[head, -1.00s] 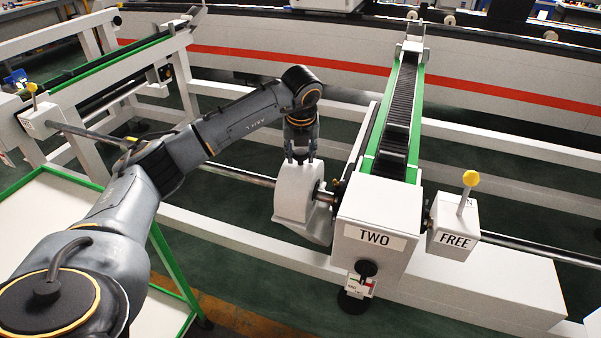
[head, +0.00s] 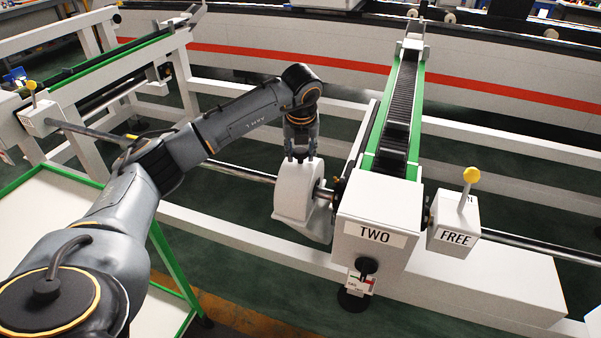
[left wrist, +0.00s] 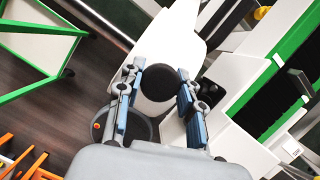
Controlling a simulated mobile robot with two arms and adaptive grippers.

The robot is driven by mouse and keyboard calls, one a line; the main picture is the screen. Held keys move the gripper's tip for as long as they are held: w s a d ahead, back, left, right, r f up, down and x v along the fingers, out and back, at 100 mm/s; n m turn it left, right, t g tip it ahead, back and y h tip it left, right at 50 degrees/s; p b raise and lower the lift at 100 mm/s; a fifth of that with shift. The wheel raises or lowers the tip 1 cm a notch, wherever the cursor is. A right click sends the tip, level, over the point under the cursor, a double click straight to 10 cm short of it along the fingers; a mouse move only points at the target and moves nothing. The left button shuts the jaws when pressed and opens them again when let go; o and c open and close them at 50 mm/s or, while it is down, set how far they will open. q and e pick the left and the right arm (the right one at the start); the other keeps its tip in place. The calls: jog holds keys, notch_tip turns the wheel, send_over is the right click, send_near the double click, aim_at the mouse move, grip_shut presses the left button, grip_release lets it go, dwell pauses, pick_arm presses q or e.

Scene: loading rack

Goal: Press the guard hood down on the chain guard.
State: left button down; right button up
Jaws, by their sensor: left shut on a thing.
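The guard hood (head: 292,192) is a white rounded cover at the left side of the unit marked TWO, around the shaft. My left gripper (head: 301,157) points down at its top and is shut on it. In the left wrist view, my left gripper's fingers (left wrist: 157,85) stand on both sides of a dark round knob (left wrist: 157,82), with the white hood (left wrist: 168,40) beyond. I cannot clearly tell the chain guard from the white parts under the hood, nor whether a gap is left between them. My right gripper is not in view.
The white end box marked TWO (head: 372,258) and its green-edged conveyor (head: 398,115) stand close on the right. A box marked FREE (head: 453,238) has a yellow-knobbed lever. A green-edged white table (head: 70,215) is at lower left. The long shaft (head: 240,172) runs across.

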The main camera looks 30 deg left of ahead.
pick_arm(q)
jog(key=c, duration=0.8)
grip_release()
jog(key=shift+f, duration=0.1)
jog(key=shift+r+p, duration=1.95)
jog(key=shift+r, duration=1.25)
grip_shut()
jog(key=shift+f, duration=0.2)
